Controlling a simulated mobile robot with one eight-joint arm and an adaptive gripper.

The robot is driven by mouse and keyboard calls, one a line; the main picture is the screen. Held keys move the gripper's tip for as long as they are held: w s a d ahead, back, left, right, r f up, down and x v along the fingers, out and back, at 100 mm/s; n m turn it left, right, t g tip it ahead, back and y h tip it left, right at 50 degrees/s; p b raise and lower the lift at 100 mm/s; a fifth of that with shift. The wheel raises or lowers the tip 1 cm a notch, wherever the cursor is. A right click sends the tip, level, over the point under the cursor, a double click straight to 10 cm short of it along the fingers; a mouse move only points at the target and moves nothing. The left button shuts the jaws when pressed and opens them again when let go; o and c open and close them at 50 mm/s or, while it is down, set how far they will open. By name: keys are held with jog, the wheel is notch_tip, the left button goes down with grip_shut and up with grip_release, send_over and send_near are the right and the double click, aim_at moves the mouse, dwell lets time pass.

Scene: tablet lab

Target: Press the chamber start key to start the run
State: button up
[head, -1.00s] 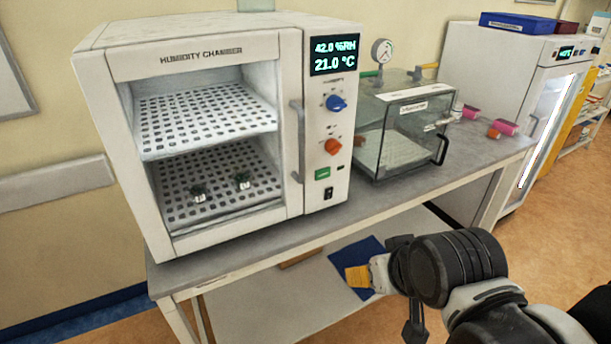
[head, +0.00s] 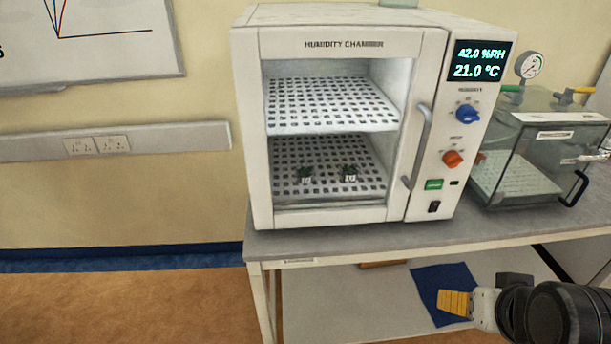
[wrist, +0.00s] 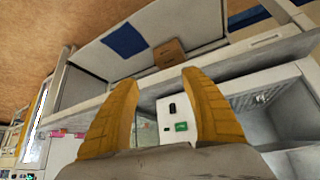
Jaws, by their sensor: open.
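The humidity chamber (head: 345,216) stands on the bench with its door closed. Its right-hand panel has a display (head: 479,61) reading 42.0 %RH and 21.0 °C. Below it are a blue knob (head: 467,114), an orange knob (head: 453,159), a green key (head: 434,185) and a black rocker switch (head: 434,207). Two small dark items (head: 348,173) sit on the lower shelf. My gripper (head: 455,303) is low, in front of the bench, well apart from the panel. In the wrist view its yellow fingers (wrist: 160,90) are spread and empty, with the green key (wrist: 181,127) seen between them.
A clear vacuum box (head: 530,165) with a gauge (head: 529,66) stands right of the chamber on the bench (head: 350,246). A blue sheet (head: 432,285) lies on the lower shelf. The wrist view shows a brown box (wrist: 168,54). The floor at left is clear.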

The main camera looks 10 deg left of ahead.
grip_shut()
dwell(1.4)
